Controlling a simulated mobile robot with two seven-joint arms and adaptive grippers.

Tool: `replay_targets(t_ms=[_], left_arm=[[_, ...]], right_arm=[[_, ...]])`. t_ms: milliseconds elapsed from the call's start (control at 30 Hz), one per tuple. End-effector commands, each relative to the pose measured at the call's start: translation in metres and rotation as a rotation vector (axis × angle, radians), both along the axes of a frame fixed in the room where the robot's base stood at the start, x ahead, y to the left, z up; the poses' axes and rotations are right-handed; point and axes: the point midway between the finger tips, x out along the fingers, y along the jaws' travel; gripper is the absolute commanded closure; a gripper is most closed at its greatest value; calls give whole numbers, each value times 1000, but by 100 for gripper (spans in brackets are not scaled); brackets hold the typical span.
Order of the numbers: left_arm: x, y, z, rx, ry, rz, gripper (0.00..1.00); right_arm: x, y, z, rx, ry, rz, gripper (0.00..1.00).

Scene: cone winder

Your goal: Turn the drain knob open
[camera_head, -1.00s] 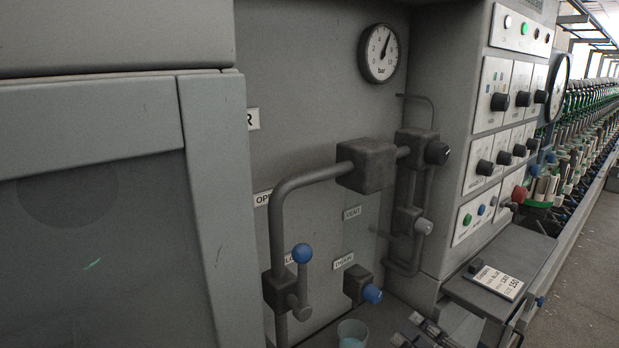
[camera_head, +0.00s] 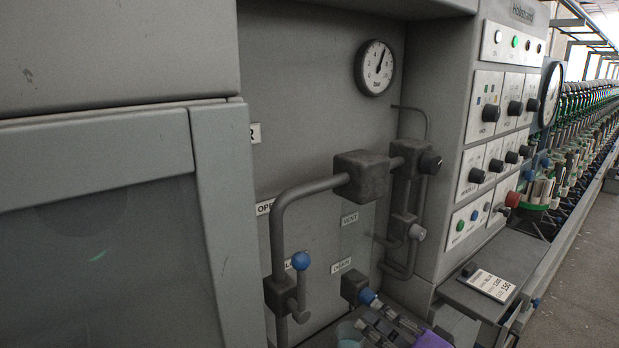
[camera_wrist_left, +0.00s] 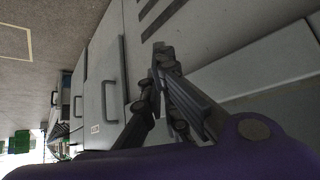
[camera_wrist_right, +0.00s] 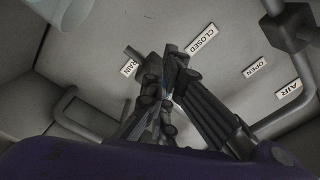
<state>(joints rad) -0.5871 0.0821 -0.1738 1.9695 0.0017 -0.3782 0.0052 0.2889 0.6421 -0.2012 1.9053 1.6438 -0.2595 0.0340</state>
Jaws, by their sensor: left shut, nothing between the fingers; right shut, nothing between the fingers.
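The drain knob (camera_head: 368,297) is a small blue knob on a dark valve block (camera_head: 353,286), under the drain label (camera_head: 341,265) in the head view. My right gripper (camera_head: 372,320) is shut and empty at the bottom of that view, just below and right of the knob. I cannot tell whether it touches it.
A translucent cup (camera_head: 347,331) sits below the drain valve, partly hidden. A small shelf (camera_head: 455,295) juts out at right.

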Motion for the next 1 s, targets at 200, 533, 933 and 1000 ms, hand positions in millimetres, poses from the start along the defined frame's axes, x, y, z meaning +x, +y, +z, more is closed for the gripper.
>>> replay_targets(t_ms=[200, 533, 933, 1000], left_arm=[[0, 2, 1, 2, -2, 1, 100], [2, 5, 2, 6, -6, 3, 100], [2, 4, 1, 6, -6, 2, 100], [2, 4, 1, 6, -6, 2, 100]], right_arm=[[2, 2, 1, 1, -2, 0, 100], [3, 1, 2, 1, -3, 0, 100], [6, -3, 7, 1, -8, -5, 100], [7, -4, 7, 2, -9, -6, 100]])
